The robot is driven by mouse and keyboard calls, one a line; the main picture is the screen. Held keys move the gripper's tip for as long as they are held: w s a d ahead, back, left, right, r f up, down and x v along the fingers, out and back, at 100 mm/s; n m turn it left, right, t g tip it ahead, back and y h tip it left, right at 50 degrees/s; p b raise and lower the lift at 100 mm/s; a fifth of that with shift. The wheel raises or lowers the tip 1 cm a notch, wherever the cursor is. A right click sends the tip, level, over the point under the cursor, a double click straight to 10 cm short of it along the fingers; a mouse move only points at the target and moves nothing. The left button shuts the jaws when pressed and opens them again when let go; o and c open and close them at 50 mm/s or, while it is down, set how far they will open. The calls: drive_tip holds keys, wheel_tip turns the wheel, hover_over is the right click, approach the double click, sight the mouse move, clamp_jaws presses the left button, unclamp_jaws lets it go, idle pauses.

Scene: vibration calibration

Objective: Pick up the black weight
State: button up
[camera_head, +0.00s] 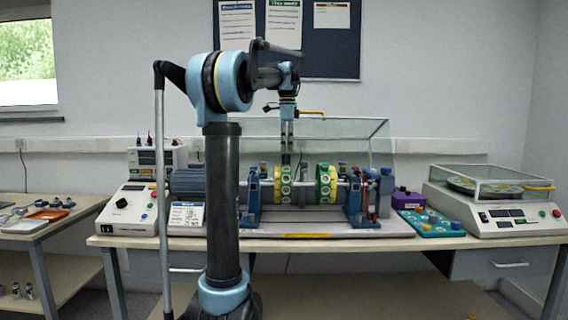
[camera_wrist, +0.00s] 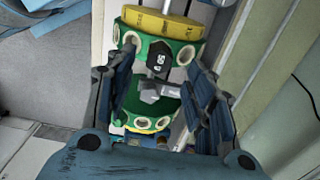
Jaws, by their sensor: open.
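The black weight (camera_wrist: 157,57) shows in the wrist view as a small dark block with a pale marking, at the green rotor disc (camera_wrist: 187,57). I cannot tell how it is fixed there. My gripper (camera_wrist: 161,72) is open, with one finger on each side of the weight and no clear contact. In the head view my gripper (camera_head: 286,153) points down above the rotor, near the yellow disc (camera_head: 284,188) and left of the green disc (camera_head: 327,184). The black weight cannot be made out in the head view.
A grey shaft piece (camera_wrist: 157,93) lies close below the weight in the wrist view. Blue bearing stands (camera_head: 361,203) flank the rotor. A clear cover (camera_head: 345,140) stands behind it. A teal tray (camera_head: 428,222) and a balance (camera_head: 500,215) stand at right.

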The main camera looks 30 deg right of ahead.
sight(286, 156)
drive_tip(key=shift+w+a+f, duration=0.1)
drive_tip(key=shift+a+f, duration=0.05)
drive_tip(key=shift+f, duration=2.55)
drive_tip(key=c, duration=1.1)
